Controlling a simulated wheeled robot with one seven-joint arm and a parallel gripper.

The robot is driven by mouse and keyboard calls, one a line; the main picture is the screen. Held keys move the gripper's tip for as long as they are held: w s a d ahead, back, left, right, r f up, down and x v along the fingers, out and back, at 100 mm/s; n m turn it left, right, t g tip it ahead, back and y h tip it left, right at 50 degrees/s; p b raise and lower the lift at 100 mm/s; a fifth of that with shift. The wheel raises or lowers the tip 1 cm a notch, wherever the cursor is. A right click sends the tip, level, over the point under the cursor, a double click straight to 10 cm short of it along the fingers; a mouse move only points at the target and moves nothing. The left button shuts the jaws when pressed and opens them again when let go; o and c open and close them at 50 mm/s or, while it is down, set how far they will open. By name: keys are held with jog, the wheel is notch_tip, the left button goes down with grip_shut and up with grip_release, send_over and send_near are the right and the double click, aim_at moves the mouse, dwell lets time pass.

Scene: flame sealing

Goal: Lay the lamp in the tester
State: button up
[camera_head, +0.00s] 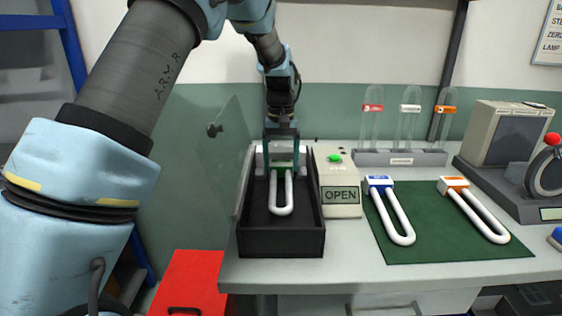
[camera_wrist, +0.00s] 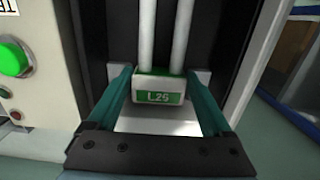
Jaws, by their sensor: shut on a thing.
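The lamp (camera_head: 281,195) is a white U-shaped tube with a green-marked base. In the wrist view its base (camera_wrist: 158,97) reads "L26". My gripper (camera_head: 281,160) is shut on the lamp's base, with one teal finger on each side. The tester (camera_head: 282,245) is a black open-topped box at the left of the bench, with a clear lid raised at its left. The lamp is over or inside the box, tube end toward the front; I cannot tell whether it touches the floor. The tester's control panel (camera_head: 340,180) has a green button and an "OPEN" display.
A green mat (camera_head: 440,250) to the right holds a blue-based lamp (camera_head: 393,212) and an orange-based lamp (camera_head: 474,210). A grey rack (camera_head: 400,158) with clear tubes stands behind. A beige machine (camera_head: 498,135) is at far right. A red box (camera_head: 188,282) is below, left of the bench.

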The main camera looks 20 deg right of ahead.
jog(key=o, duration=1.5)
jog(key=shift+c, duration=0.2)
notch_tip(320, 180, up, 11)
jog(key=b, duration=0.1)
jog(key=shift+w+d+b, duration=0.15)
jog(key=shift+w+b, duration=0.15)
jog(key=shift+b, duration=0.05)
jog(key=shift+s+f, duration=0.1)
jog(key=shift+f, duration=0.05)
